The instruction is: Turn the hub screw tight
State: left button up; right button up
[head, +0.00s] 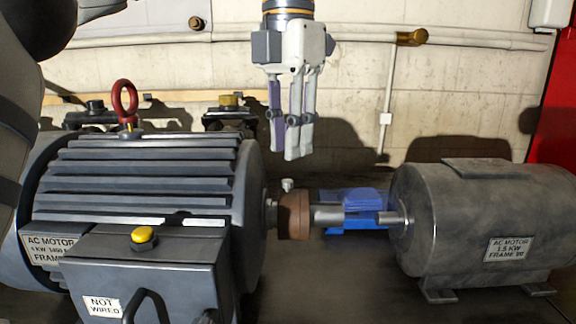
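The hub screw (287,185) is a small silver screw standing up from the top of the rusty brown hub (294,218). The hub sits on the shaft between the big ribbed motor (140,185) and the smaller grey motor (470,215). My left gripper (291,152) hangs fingers down above the hub, with clear space between its tips and the screw. Its pale and purple fingers overlap in this view, so its opening is unclear. Nothing shows in its grip. My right gripper is not in view.
The big motor has a red lifting eye (124,102), a terminal box (150,275) with a yellow knob and a "NOT WIRED" label. A blue object (352,205) lies behind the shaft. A pale block wall with pipes stands behind, a red panel (555,110) at right.

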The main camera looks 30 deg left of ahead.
aim_at(288, 180)
pick_arm(q)
jog(key=shift+f, duration=2.4)
jog(key=shift+s, duration=0.1)
jog(key=shift+c, duration=0.3)
grip_shut()
jog(key=shift+m, duration=0.3)
jog(key=m, duration=0.4)
jog(key=shift+m, duration=1.7)
jog(key=shift+r, duration=0.1)
